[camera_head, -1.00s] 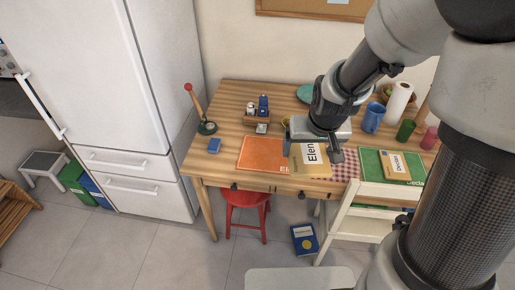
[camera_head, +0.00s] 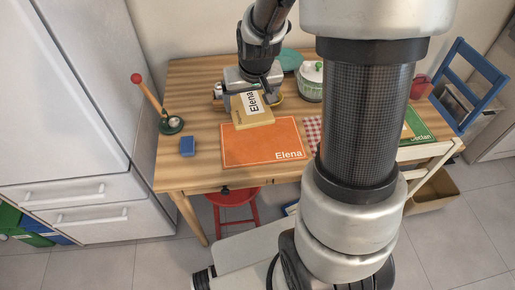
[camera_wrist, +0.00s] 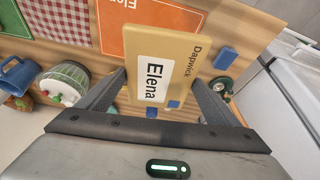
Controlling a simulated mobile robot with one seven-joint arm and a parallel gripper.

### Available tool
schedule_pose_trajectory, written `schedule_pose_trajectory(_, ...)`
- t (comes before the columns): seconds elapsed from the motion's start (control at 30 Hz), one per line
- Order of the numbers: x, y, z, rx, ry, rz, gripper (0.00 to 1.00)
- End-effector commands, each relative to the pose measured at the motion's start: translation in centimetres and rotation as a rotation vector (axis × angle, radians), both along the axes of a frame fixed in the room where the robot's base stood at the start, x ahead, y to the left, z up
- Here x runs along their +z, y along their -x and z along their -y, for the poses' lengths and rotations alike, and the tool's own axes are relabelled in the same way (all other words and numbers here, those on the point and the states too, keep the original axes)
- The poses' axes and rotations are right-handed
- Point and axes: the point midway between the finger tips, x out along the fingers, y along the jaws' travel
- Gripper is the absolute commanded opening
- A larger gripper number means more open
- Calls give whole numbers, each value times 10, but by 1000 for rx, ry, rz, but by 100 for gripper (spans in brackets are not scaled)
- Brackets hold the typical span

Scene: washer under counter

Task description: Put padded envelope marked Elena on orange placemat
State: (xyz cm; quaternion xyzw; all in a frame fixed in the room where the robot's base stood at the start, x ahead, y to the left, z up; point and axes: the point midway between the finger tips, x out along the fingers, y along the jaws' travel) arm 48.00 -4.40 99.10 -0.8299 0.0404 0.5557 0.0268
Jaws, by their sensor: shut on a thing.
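The orange placemat (camera_head: 240,150), printed "Elena", lies flat on the wooden table; part of it also shows in the wrist view (camera_wrist: 135,40). The tan padded envelope (camera_head: 262,120) has a white label reading "Elena". In the wrist view the envelope (camera_wrist: 178,50) also carries the word "Dapwick". My gripper (camera_head: 250,94) is shut on the envelope and holds it near the placemat's far edge. The envelope's lower end overlaps that edge in the head view; I cannot tell whether it touches. In the wrist view my gripper (camera_wrist: 158,88) has a finger on each side of the envelope.
A blue block (camera_head: 187,146) and a red-topped stick in a green base (camera_head: 171,125) stand to the left. A salad spinner (camera_head: 311,88) stands behind, right of my gripper. A green placemat (camera_head: 420,128) is at right. A red stool (camera_head: 232,200) stands below the front edge.

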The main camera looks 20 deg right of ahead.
Motion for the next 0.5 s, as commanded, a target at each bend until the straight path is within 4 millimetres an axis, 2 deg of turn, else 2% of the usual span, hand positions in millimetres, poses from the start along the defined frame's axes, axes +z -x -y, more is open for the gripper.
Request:
schedule_pose_trajectory(0.03,-38,-5,10,-22,0,-1,63)
schedule_pose_trajectory(0.1,-58,-11,22,-44,0,0,63)
schedule_pose_trajectory(0.2,-81,-19,36,-71,0,1,63)
schedule_pose_trajectory(0.3,-94,-23,46,-90,1,1,63)
schedule_pose_trajectory(0.5,-117,-26,54,-104,0,-2,63)
